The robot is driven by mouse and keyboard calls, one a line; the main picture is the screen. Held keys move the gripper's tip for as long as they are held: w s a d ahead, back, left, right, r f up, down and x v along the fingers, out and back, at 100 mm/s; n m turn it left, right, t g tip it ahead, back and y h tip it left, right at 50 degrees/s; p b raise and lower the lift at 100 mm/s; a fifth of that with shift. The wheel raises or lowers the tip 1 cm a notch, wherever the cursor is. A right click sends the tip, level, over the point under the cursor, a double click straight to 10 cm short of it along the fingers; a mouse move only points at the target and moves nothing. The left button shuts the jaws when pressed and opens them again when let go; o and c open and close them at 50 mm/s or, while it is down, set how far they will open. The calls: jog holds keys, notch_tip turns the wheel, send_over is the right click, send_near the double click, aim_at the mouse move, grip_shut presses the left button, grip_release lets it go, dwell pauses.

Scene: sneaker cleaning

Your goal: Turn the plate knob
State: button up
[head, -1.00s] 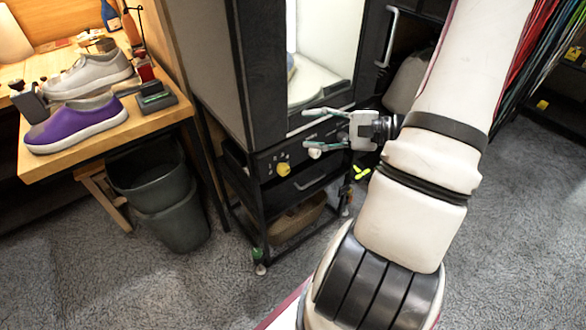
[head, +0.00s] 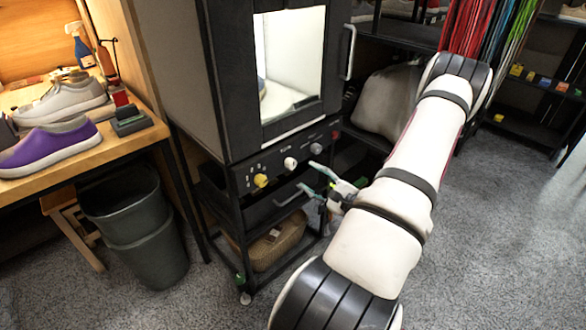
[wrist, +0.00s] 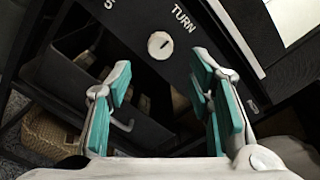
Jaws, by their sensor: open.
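A black control panel under the lit cabinet carries a yellow knob (head: 261,181), a white knob (head: 290,163) and a grey knob (head: 316,148). In the wrist view a white knob (wrist: 159,44) with a dark pointer mark sits beside the word "TURN". I take it for the middle white one; its label is too small to read in the head view. My gripper (head: 311,178) is open and empty, its teal-padded fingers pointing at the panel from below right. In the wrist view the knob lies beyond the gap between the fingertips (wrist: 162,75), apart from both.
A drawer handle (head: 290,197) sticks out just below the panel, close to my fingers. A wicker basket (head: 272,240) stands on the shelf below. The cabinet door (head: 290,70) above is closed, with a handle (head: 348,52) at its right. Bins (head: 140,225) stand left.

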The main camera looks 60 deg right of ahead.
aim_at(294, 166)
jog(key=b+x, duration=0.1)
jog(key=x, duration=0.7)
grip_shut()
